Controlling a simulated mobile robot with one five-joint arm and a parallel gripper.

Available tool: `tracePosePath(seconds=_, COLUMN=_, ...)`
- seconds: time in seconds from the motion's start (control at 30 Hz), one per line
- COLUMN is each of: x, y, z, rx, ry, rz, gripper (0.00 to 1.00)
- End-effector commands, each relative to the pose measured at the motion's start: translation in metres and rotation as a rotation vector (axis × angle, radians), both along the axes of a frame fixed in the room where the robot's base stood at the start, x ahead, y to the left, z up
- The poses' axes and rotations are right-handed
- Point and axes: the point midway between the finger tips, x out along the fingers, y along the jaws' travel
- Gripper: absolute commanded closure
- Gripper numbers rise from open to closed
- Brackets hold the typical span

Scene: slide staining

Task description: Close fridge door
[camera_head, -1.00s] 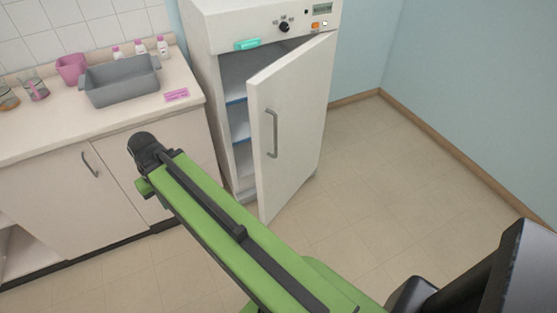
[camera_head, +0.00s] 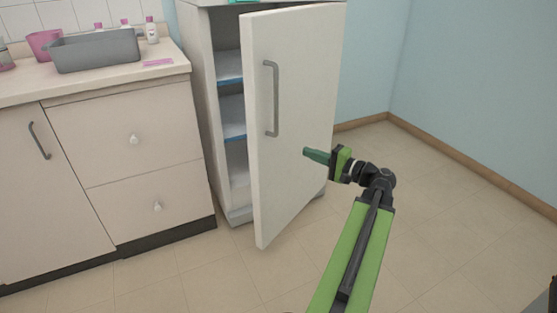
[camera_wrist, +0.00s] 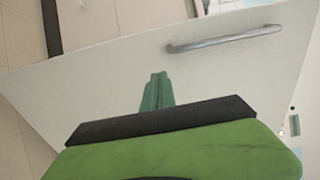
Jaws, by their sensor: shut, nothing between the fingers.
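The white fridge (camera_head: 204,110) stands against the wall beside the counter. Its door (camera_head: 298,165) is partly open, swung out toward me, with shelves showing through the gap on the left. A grey bar handle (camera_head: 271,98) is on the door's outer face; it also shows in the wrist view (camera_wrist: 225,39). My gripper (camera_head: 306,152) is shut and empty, in front of the door's outer face, right of and below the handle. In the wrist view my closed green fingers (camera_wrist: 157,92) point at the white door panel (camera_wrist: 110,85). I cannot tell whether they touch it.
A counter with drawers (camera_head: 128,130) stands left of the fridge. It bears a grey basin (camera_head: 95,50), a pink cup and small bottles. The floor (camera_head: 440,190) to the right of the door is clear, up to the blue wall (camera_head: 480,80).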

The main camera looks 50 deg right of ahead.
Motion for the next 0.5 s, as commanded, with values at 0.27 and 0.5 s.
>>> tracePosePath(seconds=0.27, x=0.005, y=-0.003, z=0.002, rx=0.003, ry=-0.012, rz=-0.01, gripper=1.0)
tracePosePath(seconds=0.5, x=0.054, y=0.001, z=0.002, rx=0.003, ry=-0.011, rz=-0.005, gripper=1.0)
